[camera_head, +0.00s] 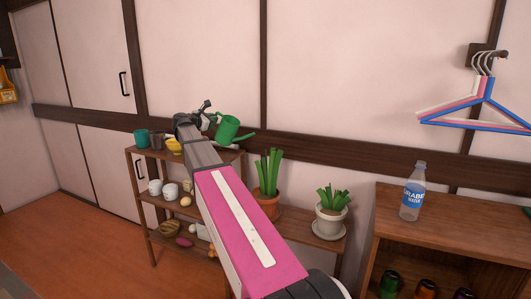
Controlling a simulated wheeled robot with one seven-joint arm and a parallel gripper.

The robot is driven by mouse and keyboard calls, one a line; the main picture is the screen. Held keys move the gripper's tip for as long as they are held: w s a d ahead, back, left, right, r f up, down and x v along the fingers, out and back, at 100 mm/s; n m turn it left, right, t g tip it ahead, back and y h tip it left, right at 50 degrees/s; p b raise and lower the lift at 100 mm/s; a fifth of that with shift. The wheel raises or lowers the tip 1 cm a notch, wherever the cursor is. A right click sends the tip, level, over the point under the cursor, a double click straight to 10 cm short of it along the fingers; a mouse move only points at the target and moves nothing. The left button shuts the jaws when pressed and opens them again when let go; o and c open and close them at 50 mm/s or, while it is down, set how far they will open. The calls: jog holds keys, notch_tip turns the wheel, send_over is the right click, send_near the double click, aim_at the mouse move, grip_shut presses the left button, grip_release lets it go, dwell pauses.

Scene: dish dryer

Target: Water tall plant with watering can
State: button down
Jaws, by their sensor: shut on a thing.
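The green watering can (228,128) is held in the air near the pale wall, above the shelf. It is tilted, and its spout points to the right, toward the tall plant's side. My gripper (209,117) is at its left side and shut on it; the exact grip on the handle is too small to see. The tall plant (268,172) has upright green stalks in a terracotta pot and stands to the right of and below the can. My pink arm hides part of that pot's left side. I see no water.
A shorter plant (331,200) in a white pot stands right of the tall one. The left shelf (130,158) holds cups, bowls and food. A plastic bottle (413,192) stands on the right cabinet (470,219). Coat hangers (476,106) hang above.

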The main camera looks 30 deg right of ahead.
jog(key=shift+s+d+f, duration=0.15)
jog(key=shift+s, duration=0.05)
dwell(0.3)
jog(key=shift+s+d+m+p, duration=0.45)
jog(key=shift+s+m, duration=0.05)
jog(key=shift+s, duration=0.05)
dwell(1.3)
jog(key=w+a+r+n+h+b, duration=0.1)
jog(key=w+a+n, duration=0.3)
jog(key=w+n, duration=0.1)
jog(key=shift+w+r+n, duration=0.15)
jog(key=shift+n, duration=0.45)
jog(key=shift+b, duration=0.3)
dwell(0.9)
notch_tip(320, 180, up, 5)
dwell(0.6)
